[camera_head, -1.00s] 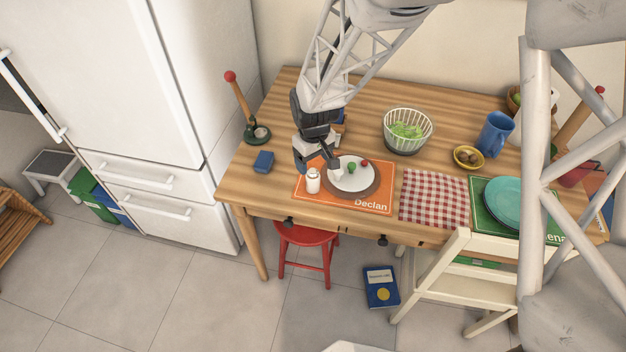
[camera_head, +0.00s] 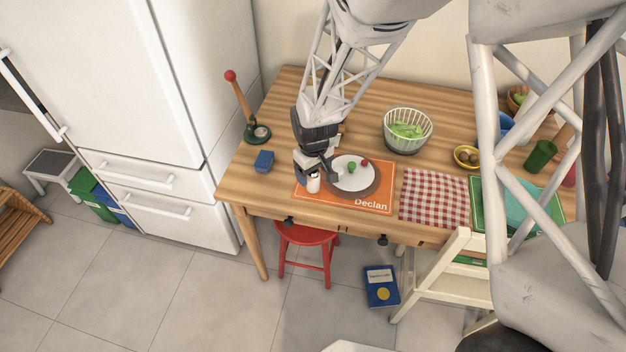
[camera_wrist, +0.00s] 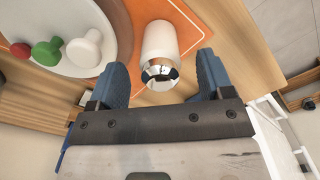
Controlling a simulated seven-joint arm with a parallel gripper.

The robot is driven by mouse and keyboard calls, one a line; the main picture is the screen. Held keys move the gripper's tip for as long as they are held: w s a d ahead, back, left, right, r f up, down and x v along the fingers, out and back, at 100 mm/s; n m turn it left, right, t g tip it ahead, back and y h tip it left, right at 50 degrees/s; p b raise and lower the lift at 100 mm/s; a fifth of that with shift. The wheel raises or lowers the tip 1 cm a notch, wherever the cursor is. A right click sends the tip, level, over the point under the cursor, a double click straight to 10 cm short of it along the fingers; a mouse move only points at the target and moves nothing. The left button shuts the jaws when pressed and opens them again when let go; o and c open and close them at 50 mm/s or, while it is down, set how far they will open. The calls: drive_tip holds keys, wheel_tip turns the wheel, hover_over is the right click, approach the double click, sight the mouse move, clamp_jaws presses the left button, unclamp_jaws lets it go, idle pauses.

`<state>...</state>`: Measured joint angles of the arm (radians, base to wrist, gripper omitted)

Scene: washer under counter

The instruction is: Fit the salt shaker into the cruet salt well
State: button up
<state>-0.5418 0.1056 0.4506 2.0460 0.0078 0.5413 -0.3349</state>
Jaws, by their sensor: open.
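The salt shaker (camera_head: 313,184) is white with a shiny metal cap. It stands upright on the orange placemat, left of the plate. In the wrist view the shaker (camera_wrist: 160,42) shows with its cap between the two blue fingertips. My gripper (camera_head: 315,175) is open and low over the shaker, partly hiding it in the head view. In the wrist view my gripper (camera_wrist: 160,62) has a finger on each side of the cap, with visible gaps. I cannot clearly make out the cruet; a tan and blue item (camera_head: 341,129) behind my gripper is mostly hidden.
The white plate (camera_head: 350,185) beside the shaker holds small green, red and white pieces. A blue box (camera_head: 264,160) and a red-knobbed stand (camera_head: 257,133) are at left. A salad basket (camera_head: 408,131) stands behind. Bare table lies left of the placemat (camera_head: 375,207).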

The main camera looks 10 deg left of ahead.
drive_tip(key=shift+f, duration=1.2)
drive_tip(key=c, duration=1.1)
drive_tip(key=shift+r, duration=0.2)
drive_tip(key=shift+c, duration=0.2)
drive_tip(key=shift+r, duration=0.55)
drive_tip(key=shift+s+d+r, duration=0.1)
drive_tip(key=shift+s+r, duration=0.1)
drive_tip(key=shift+r, duration=0.35)
drive_tip(key=shift+s+d+r, duration=0.1)
drive_tip(key=shift+s+r, duration=0.05)
drive_tip(key=shift+r, duration=0.4)
drive_tip(key=s+d+r, duration=0.1)
drive_tip(key=s+d, duration=0.6)
drive_tip(key=s, duration=0.6)
drive_tip(key=shift+d+r, duration=0.15)
drive_tip(key=shift+d, duration=0.15)
